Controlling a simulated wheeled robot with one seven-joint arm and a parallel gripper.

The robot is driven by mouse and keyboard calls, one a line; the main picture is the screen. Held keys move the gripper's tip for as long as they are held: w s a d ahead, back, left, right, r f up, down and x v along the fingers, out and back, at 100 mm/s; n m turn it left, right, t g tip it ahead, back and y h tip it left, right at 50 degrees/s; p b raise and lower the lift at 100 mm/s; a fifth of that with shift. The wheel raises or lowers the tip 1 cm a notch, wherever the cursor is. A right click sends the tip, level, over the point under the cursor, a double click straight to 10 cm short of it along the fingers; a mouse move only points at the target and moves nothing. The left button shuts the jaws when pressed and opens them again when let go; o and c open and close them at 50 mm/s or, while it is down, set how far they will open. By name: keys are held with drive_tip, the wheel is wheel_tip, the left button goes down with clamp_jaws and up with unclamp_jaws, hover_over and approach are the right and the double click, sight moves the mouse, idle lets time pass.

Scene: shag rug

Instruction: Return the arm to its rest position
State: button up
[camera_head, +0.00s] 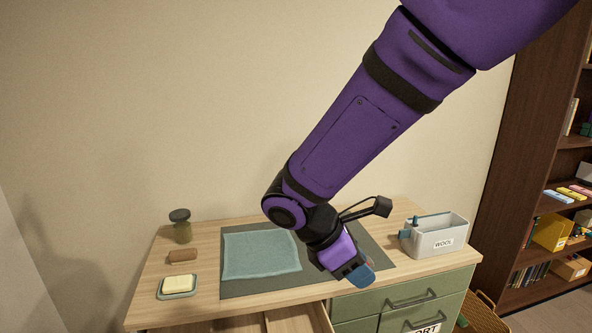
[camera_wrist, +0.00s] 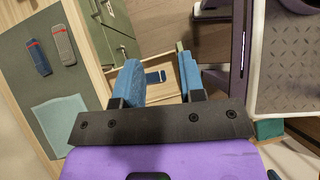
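My arm reaches down from the upper right in the head view, with my gripper (camera_head: 358,274) over the front edge of the dresser top. In the wrist view my gripper (camera_wrist: 160,82) has its two blue fingers apart with nothing between them. Beyond the fingers is an open drawer (camera_wrist: 182,97) with a dark blue item (camera_wrist: 155,77) inside. The open drawer (camera_head: 322,318) also shows at the bottom of the head view.
A teal cloth (camera_head: 260,254) lies on a grey-green mat (camera_head: 236,289). Two slim items (camera_wrist: 39,57) (camera_wrist: 63,45) lie on the mat. A bookshelf (camera_head: 515,180) stands right.

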drive_tip(key=s+d+r+m+t+y, duration=0.2)
drive_tip(key=s+d+r+m+y, duration=0.2)
drive_tip(key=d+m, duration=0.5)
drive_tip(key=s+d+r+m+t+y, duration=0.3)
drive_tip(key=s+d+r+m+y, duration=0.1)
drive_tip(key=s+d+r+m, duration=0.5)
wheel_tip(320, 180, up, 2)
drive_tip(key=shift+d+r+m, duration=0.1)
drive_tip(key=shift+d+m, duration=0.4)
drive_tip(key=shift+d, duration=0.3)
